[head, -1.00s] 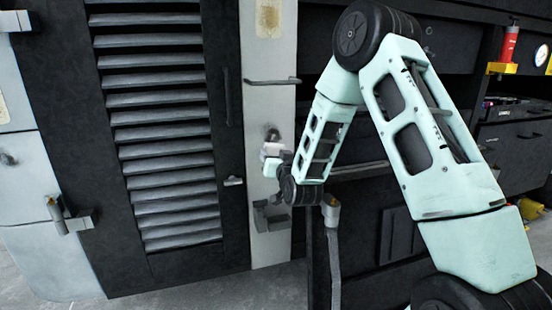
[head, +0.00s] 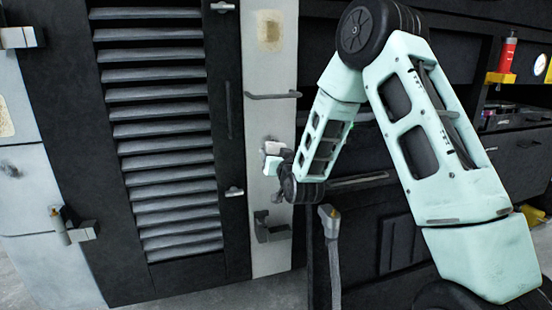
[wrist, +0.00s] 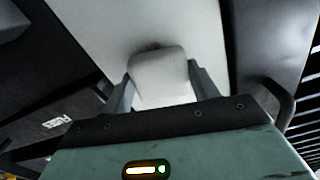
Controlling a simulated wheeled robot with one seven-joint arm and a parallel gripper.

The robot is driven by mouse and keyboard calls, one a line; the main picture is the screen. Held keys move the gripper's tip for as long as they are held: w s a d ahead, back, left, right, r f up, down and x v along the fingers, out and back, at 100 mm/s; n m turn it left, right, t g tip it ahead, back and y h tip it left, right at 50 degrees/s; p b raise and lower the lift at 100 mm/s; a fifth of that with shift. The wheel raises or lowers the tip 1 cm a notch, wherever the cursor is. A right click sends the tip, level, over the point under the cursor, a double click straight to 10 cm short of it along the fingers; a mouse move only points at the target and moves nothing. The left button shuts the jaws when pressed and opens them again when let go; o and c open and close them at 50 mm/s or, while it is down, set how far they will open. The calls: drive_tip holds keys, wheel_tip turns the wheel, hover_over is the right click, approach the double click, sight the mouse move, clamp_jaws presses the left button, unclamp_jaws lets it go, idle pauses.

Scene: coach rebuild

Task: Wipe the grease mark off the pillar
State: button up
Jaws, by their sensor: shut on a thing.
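The pillar (head: 258,190) is a pale upright strip right of the louvred door in the head view; it also shows in the wrist view (wrist: 118,22). My gripper (head: 276,157) is shut on a white pad (head: 273,147), held in front of the pillar at mid height. In the wrist view, my gripper (wrist: 161,92) has a finger on each side of the pad (wrist: 160,70). A dark grease mark (wrist: 152,45) peeks out just beyond the pad's top edge; the pad hides the rest. I cannot tell whether the pad touches the pillar.
A grab bar (head: 273,95) crosses the pillar above my gripper, and a dark bracket (head: 270,230) sits below it. A tan patch (head: 269,30) is higher on the pillar. The louvred door (head: 165,150) is at left. A red bottle (head: 507,53) stands on a yellow holder at right.

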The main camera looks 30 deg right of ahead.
sight(272, 132)
drive_tip(key=shift+w+r+p, duration=0.1)
drive_tip(key=shift+r+p, duration=0.65)
drive_tip(key=shift+r, duration=0.9)
drive_tip(key=shift+r+p, duration=0.75)
drive_tip(key=shift+r, duration=0.8)
drive_tip(key=shift+b, duration=0.3)
wheel_tip(272, 132, down, 7)
drive_tip(key=b, duration=0.7)
drive_tip(key=shift+f, duration=0.15)
drive_tip(key=shift+w+a+r+b, duration=0.2)
drive_tip(key=shift+a+r+b, duration=0.25)
drive_tip(key=shift+b, duration=0.5)
